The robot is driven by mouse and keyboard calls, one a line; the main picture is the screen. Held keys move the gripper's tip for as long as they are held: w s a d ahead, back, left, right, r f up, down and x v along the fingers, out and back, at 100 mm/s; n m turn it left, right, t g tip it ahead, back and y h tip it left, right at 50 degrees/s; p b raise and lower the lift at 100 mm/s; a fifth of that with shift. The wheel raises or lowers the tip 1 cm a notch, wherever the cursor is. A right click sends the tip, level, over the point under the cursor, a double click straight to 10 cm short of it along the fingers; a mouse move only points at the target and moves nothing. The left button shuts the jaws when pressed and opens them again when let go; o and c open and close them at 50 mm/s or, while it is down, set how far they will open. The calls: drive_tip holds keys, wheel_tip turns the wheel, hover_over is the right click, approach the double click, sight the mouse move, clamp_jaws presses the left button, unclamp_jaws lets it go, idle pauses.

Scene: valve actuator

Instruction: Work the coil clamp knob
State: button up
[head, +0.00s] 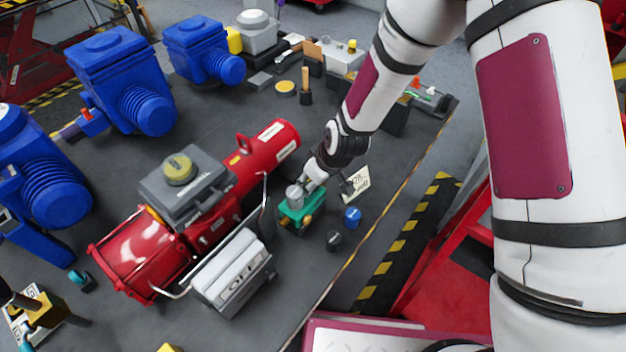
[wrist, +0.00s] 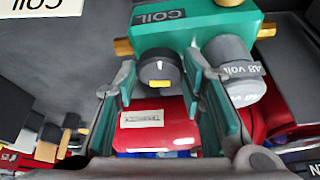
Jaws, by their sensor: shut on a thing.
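The coil clamp knob (wrist: 157,72) is a round black knob with a yellow mark, on the front of the green coil block (wrist: 200,22) labelled COIL. My gripper (wrist: 160,82) is closed around the knob, one finger at its left side and one at its right. In the head view, my gripper (head: 312,184) is at the green block (head: 299,213), beside the red actuator. The knob cannot be made out there. A grey cylinder (wrist: 232,68) marked 48 volt sits on the block just right of the right finger.
The red actuator (head: 140,250) with a grey box (head: 185,187) lies left of the block. A blue cap (head: 352,217) and a dark cap (head: 334,240) stand to its right. A white label card (head: 358,184) stands behind. The table's right edge is near.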

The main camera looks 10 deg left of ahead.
drive_tip(key=o, duration=1.1)
drive_tip(key=shift+o, duration=0.2)
drive_tip(key=shift+s, duration=0.1)
drive_tip(key=v, duration=0.8)
drive_tip(key=shift+w, duration=0.2)
